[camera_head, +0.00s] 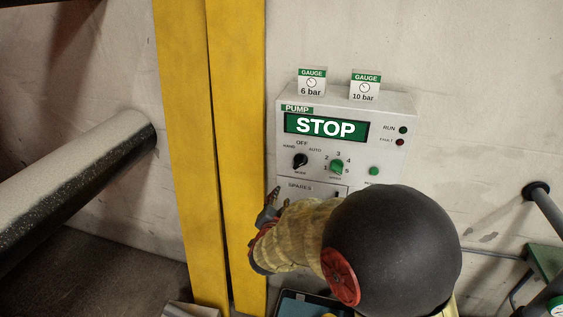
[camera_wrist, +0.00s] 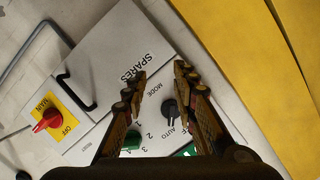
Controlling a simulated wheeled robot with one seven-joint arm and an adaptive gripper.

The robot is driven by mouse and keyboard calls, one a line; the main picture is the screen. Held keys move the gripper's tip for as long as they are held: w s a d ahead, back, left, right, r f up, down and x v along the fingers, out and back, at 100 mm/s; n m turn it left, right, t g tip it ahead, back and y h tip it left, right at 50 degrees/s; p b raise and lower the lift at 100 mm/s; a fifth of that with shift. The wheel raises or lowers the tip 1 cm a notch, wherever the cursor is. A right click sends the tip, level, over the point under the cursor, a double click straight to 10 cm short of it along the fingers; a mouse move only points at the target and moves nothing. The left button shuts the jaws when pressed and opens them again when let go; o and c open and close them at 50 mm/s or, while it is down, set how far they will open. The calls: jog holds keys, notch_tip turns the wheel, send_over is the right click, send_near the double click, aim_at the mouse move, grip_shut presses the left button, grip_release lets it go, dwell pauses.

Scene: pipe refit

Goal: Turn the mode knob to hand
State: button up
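The mode knob (camera_head: 300,161) is the black knob at the lower left of the white pump panel (camera_head: 380,183) in the head view. HAND, OFF and AUTO are printed around it; I cannot tell surely which its pointer marks. In the wrist view the mode knob (camera_wrist: 170,108) shows between the fingers, beyond the tips and apart from them. My gripper (camera_head: 278,202) is below and left of the knob in the head view, beside the SPARES drawer.
A green speed knob (camera_head: 337,167) sits right of the mode knob. The display (camera_head: 326,128) reads STOP. Two gauge boxes (camera_head: 312,82) stand on the panel top. Yellow posts (camera_head: 235,120) rise close on the left. A red main switch (camera_wrist: 48,120) shows in the wrist view.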

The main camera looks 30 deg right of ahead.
aim_at(298, 166)
jog(key=s+d+r+m+h, duration=0.2)
jog(key=d+r+m+h, duration=0.15)
jog(key=r, duration=0.35)
jog(key=shift+n, duration=0.35)
jog(key=x, duration=0.8)
jog(key=shift+w+a+r+b, duration=0.1)
jog(key=shift+r+b, duration=0.05)
jog(key=shift+b, duration=0.25)
jog(key=shift+c, duration=1.1)
grip_shut()
